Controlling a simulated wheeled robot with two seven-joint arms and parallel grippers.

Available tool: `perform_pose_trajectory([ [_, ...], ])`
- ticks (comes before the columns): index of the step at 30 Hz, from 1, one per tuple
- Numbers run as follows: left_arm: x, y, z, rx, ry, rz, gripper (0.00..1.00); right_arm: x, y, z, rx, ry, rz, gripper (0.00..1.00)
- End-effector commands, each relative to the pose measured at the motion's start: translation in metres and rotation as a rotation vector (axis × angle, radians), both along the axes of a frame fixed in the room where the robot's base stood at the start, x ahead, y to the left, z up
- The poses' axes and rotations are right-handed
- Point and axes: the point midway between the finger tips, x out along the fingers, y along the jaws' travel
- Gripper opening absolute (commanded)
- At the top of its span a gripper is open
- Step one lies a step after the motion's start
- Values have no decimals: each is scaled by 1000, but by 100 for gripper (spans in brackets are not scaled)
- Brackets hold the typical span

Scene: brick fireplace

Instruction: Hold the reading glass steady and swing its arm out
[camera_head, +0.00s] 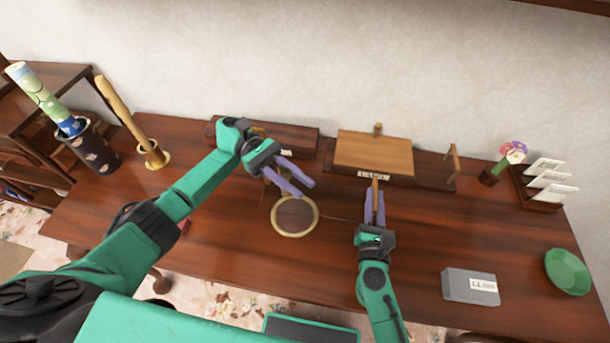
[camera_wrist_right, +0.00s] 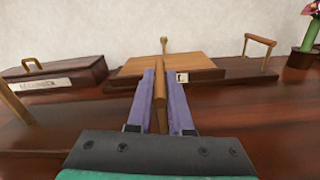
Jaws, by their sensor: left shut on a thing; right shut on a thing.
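The reading glass (camera_head: 274,222) shows in the head view as a round lens with a pale ring, over the middle of the dark table. A thin line runs right from its ring. My left gripper (camera_head: 303,187) is just behind the ring, its lilac fingers shut on part of the glass. Its fingers hide the exact grip. My right gripper (camera_head: 375,203) is shut on a slim upright wooden bar (camera_wrist_right: 158,95), which stands between its fingers in the right wrist view. I cannot tell how this bar joins the glass.
Behind stand a dark case (camera_head: 300,139) and a wooden slope (camera_head: 373,153) with a label. At right are a grey box (camera_head: 470,287), green bowl (camera_head: 568,271), flower pot (camera_head: 490,176) and card rack (camera_head: 537,197). At left are a pestle and mortar (camera_head: 153,157). The table's front middle is clear.

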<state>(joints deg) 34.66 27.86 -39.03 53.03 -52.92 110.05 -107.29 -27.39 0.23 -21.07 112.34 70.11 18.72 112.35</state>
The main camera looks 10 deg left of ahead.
Motion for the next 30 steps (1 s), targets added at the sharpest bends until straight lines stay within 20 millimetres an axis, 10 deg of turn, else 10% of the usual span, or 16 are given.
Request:
perform_pose_trajectory([
  [28,-8,15,0,4,2,-161,0,0,-3,0,-3,-1,-6,0],
  [29,-8,15,0,4,2,-161,40,0,-3,0,-3,-1,-6,0],
  [30,-8,15,0,3,3,-161,56,0,-3,0,-3,-1,-6,0],
])
